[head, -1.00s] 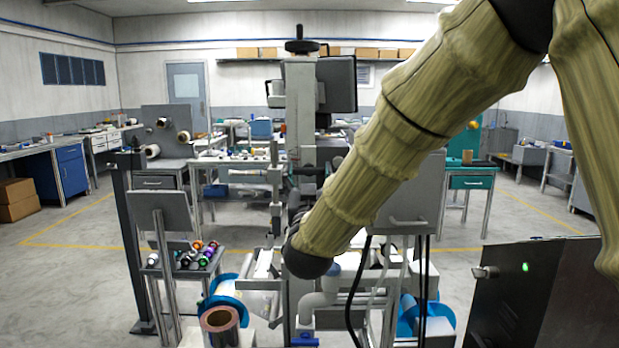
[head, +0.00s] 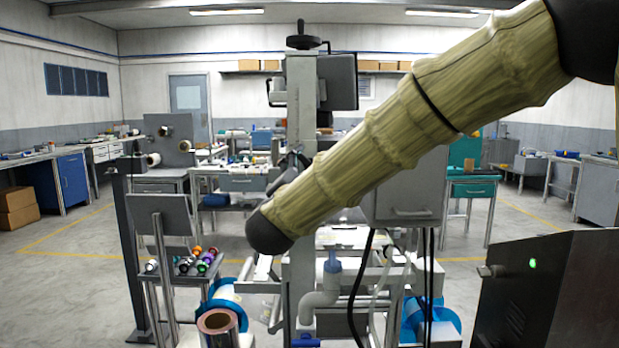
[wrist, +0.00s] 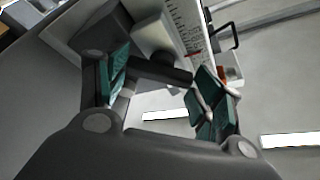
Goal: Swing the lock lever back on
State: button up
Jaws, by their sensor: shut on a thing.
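In the wrist view the two teal-padded fingers of my gripper (wrist: 162,80) stand on either side of a short dark bar, which looks like the lock lever (wrist: 158,68). The bar spans the space between the pads, and my gripper is shut on it. The lever joins a pale grey block (wrist: 155,36) beside a white printed scale (wrist: 187,25). In the head view my forearm hides most of the gripper and the lever against the machine's upright column (head: 301,100).
A dark cabinet with a green light (head: 535,290) stands close at right. A grey box (head: 408,195) hangs on the machine at right. A cart with several small coloured reels (head: 195,262) and a copper-coloured roll (head: 217,322) stand at lower left. Open floor lies farther left.

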jog(key=shift+r+m+g+h+b, duration=0.15)
jog(key=shift+m+g+b, duration=0.45)
jog(key=shift+m, duration=1.05)
jog(key=shift+m+g+h+b, duration=0.3)
jog(key=shift+m+g, duration=0.35)
jog(key=shift+m, duration=1.05)
jog(key=shift+r+m+g+h+b, duration=0.15)
jog(key=shift+m+g+b, duration=0.45)
jog(key=shift+m, duration=1.05)
jog(key=shift+f, duration=0.1)
jog(key=o, duration=1)
jog(key=shift+s+a, duration=0.1)
jog(key=v, duration=1.1)
jog(key=shift+s+a, duration=0.1)
jog(key=shift+s, duration=0.3)
